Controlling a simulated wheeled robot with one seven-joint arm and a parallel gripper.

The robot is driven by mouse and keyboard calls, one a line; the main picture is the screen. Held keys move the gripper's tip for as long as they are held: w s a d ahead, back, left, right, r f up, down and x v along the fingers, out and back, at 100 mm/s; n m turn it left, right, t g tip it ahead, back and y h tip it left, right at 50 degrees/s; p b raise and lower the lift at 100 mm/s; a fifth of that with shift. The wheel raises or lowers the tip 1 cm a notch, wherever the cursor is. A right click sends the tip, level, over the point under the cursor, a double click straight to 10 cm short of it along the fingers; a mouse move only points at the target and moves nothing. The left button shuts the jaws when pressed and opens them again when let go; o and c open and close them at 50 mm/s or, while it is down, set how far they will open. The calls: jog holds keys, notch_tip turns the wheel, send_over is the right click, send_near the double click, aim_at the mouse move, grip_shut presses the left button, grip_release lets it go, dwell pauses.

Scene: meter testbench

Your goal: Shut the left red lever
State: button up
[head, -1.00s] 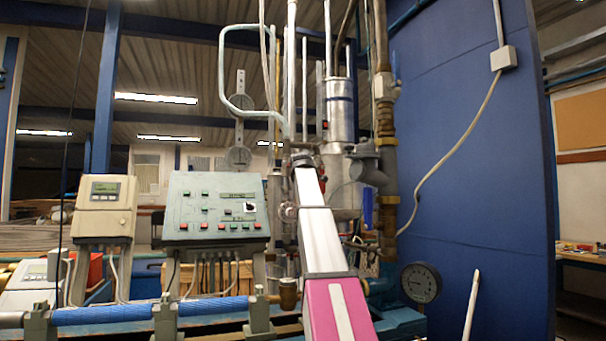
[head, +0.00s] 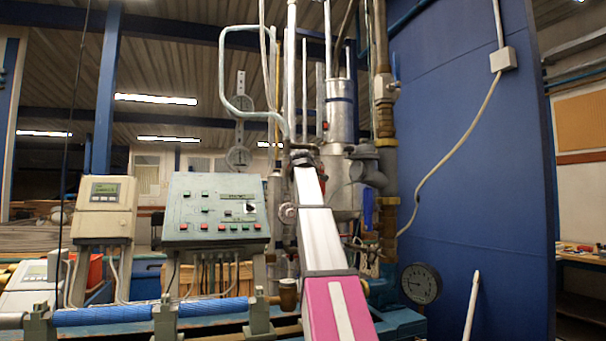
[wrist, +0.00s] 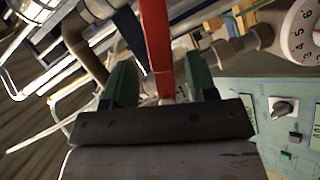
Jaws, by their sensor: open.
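A red lever (wrist: 156,40) runs down from the top of the wrist view between the two green fingers of my gripper (wrist: 160,75). The fingers stand apart on either side of the lever, with a gap visible at least on its left. My gripper is open and not closed on it. In the head view, my arm reaches up to the pipework, and I cannot clearly make out the lever or the fingers there.
A grey-green control panel (head: 215,208) and a beige meter box (head: 104,206) stand left of my arm. A blue-handled valve (head: 367,210) and a round gauge (head: 421,283) are to its right. Pipes and a dial (wrist: 305,32) surround the gripper closely.

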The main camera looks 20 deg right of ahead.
jog(key=f+v, duration=0.1)
jog(key=v, duration=0.6)
jog(key=shift+r, duration=0.5)
jog(key=shift+s, duration=0.15)
